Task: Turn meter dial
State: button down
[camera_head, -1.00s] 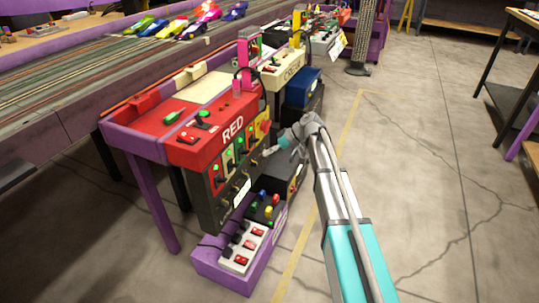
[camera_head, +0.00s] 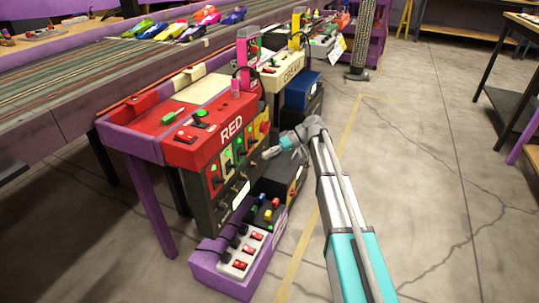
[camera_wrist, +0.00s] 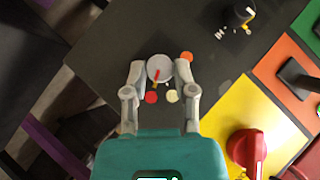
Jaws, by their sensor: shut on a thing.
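The meter dial (camera_wrist: 160,68) is a round pale grey knob with a red pointer on the dark panel in the wrist view. Red, cream and orange dots lie around it. My gripper (camera_wrist: 161,72) is shut on the dial, one fingertip at each side. In the head view my gripper (camera_head: 268,153) reaches the right end of the dark front panel (camera_head: 208,212) under the red RED console (camera_head: 205,145). The dial itself is too small and covered to make out there.
A red rotary switch (camera_wrist: 246,148) on a yellow plate and a black knob (camera_wrist: 238,15) stand near the dial. Below the panel is a purple tray (camera_head: 215,284) with a power strip (camera_head: 243,252).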

jog(key=shift+c, duration=2.1)
grip_release()
jog(key=shift+s+r+t+p, duration=0.1)
jog(key=shift+t+p, duration=0.2)
